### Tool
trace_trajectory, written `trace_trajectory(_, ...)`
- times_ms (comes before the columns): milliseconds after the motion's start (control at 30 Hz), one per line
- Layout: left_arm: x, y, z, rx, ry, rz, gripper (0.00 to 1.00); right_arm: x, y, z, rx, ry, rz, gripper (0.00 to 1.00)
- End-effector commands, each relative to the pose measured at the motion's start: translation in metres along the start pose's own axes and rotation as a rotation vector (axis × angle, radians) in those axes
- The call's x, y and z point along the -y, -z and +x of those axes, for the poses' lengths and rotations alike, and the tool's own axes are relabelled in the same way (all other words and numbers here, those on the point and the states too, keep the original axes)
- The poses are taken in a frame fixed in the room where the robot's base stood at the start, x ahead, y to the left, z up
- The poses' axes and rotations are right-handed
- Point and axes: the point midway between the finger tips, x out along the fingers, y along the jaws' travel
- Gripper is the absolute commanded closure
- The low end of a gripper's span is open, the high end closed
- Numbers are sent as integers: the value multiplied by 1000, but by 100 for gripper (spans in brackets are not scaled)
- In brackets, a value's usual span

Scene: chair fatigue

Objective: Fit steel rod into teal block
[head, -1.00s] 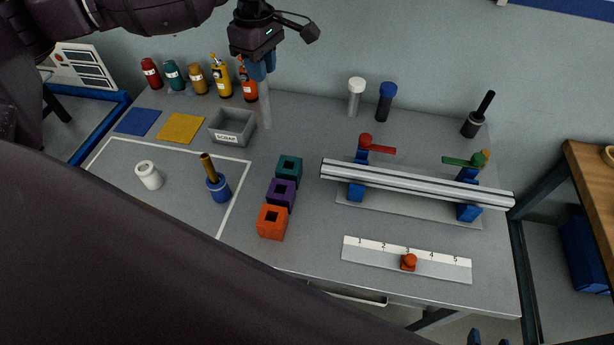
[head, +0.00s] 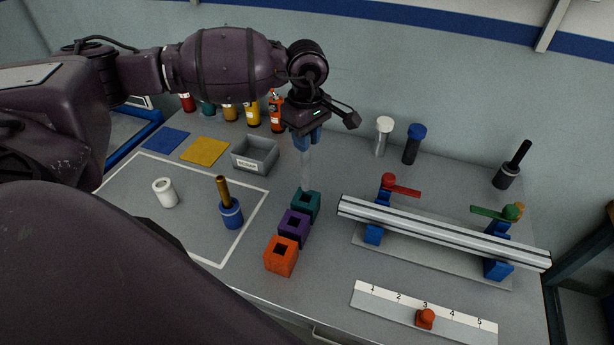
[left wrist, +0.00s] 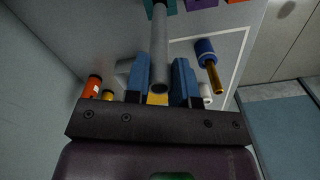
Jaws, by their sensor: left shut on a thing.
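My left gripper (head: 307,141) is shut on the grey steel rod (head: 306,168), which points down, close to upright. The teal block (head: 311,203) stands at the back of a row of three square-holed blocks. The rod's lower end shows at the teal block's top, near its rear edge; I cannot tell whether it is in the hole or just above it. In the left wrist view the rod (left wrist: 160,50) stretches away between the blue fingers, and the teal block (left wrist: 168,5) is partly cut off at the top edge. My right gripper is not in view.
The purple block (head: 294,229) and orange block (head: 281,258) stand in front of the teal one. A grey bin (head: 255,155) is behind left. A blue-based brass peg (head: 231,213) stands left. A silver rail (head: 440,233) on blue supports lies right.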

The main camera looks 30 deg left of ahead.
Motion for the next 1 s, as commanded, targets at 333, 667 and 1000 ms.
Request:
trace_trajectory(333, 0, 0, 36, 0, 0, 0, 100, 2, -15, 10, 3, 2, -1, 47)
trace_trajectory(667, 1, 0, 82, 1, 5, -1, 100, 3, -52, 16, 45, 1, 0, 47)
trace_trajectory(1000, 0, 0, 91, 0, -1, -1, 100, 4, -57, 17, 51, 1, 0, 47)
